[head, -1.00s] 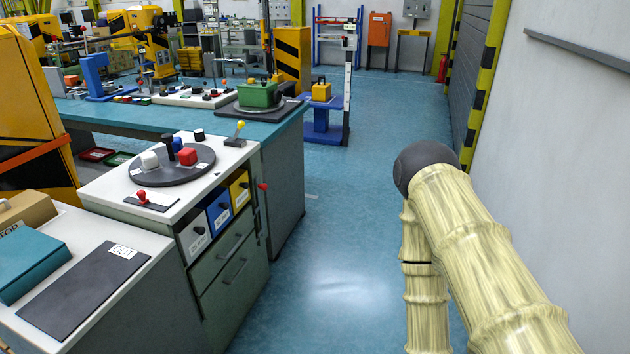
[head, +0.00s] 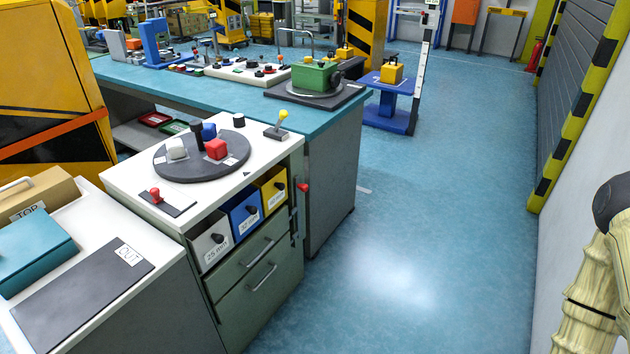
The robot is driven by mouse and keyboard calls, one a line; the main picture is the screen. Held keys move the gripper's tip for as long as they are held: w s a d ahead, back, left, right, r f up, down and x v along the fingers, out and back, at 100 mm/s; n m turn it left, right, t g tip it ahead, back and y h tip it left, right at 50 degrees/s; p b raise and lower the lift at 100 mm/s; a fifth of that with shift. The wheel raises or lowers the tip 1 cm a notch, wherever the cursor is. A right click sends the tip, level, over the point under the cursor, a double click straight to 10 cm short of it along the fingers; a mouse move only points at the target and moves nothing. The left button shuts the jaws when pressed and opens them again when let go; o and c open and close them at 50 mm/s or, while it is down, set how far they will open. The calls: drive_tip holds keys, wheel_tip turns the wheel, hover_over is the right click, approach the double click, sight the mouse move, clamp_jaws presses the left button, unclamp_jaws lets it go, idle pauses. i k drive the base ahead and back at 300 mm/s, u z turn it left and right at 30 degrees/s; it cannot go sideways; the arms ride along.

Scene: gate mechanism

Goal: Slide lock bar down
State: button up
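No part is labelled as the lock bar. A narrow upright bar (head: 294,222) runs along the right front edge of the drawer cabinet (head: 258,270), and a small red knob (head: 303,187) sticks out near its top. They are small, so I cannot tell whether they belong together or how the bar is held. My gripper is out of view. Only a dark joint and pale links of my arm show at the right edge, well apart from the cabinet.
The cabinet top carries a dark round turntable (head: 181,174) with coloured blocks, a red-knobbed slider (head: 156,194) and a yellow-tipped lever (head: 283,115). A teal bench (head: 180,88) stands behind. Open blue floor (head: 400,250) lies right of the cabinet, up to a wall and shutter (head: 580,100).

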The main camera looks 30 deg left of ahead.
sight(304, 188)
drive_tip(key=u, duration=0.65)
drive_tip(key=i, duration=0.95)
drive_tip(key=u, duration=0.9)
